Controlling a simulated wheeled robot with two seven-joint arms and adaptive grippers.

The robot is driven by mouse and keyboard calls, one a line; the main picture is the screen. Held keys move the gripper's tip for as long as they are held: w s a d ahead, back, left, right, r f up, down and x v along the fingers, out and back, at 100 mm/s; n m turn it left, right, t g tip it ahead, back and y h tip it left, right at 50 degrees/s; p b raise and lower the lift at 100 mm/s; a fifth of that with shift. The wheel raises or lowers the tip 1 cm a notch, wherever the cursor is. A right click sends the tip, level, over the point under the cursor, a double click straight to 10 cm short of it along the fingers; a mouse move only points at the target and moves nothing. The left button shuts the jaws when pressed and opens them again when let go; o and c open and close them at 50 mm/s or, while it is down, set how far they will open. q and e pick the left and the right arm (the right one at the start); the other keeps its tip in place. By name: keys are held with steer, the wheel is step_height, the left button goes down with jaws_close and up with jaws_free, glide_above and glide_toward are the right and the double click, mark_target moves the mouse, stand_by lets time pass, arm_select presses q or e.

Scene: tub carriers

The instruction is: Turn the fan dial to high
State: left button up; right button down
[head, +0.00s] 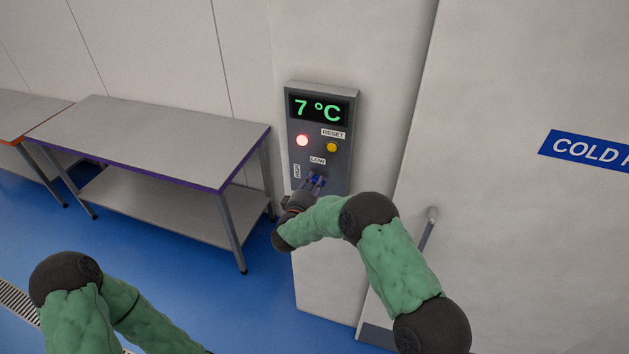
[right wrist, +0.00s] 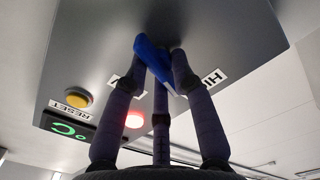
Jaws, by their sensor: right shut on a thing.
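The fan dial is a blue knob on the lower part of the grey wall panel (head: 295,121), and its blue bar (right wrist: 148,54) shows best in the right wrist view. My right gripper (head: 315,181) is shut on the dial, with its fingers (right wrist: 161,62) on either side of the blue bar. A LOW label (head: 317,161) sits above the dial. A second label (head: 297,171), set sideways, is at the dial's left; in the right wrist view it shows an H (right wrist: 209,79). The fingers hide part of the dial, so I cannot tell its exact setting. My left gripper is out of view.
The panel has a green 7 °C display (head: 318,109), a lit red lamp (head: 302,141) and a yellow RESET button (head: 332,147). A steel table (head: 150,140) stands to the left. A cold-room door with a handle (head: 427,229) is to the right.

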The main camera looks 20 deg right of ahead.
steer(key=shift+w+a+r+n+p, duration=0.1)
steer(key=shift+a+n+p, duration=0.1)
steer(key=shift+n, duration=0.65)
steer(key=shift+a+r+n+p, duration=0.1)
steer(key=shift+n+p, duration=0.1)
steer(key=shift+n, duration=0.65)
steer(key=shift+f, duration=0.25)
steer(key=c, duration=1.2)
jaws_free()
steer(key=shift+o, duration=0.4)
steer(key=shift+w+a+f, duration=0.1)
steer(key=shift+w+a, duration=0.05)
steer(key=v, duration=1.2)
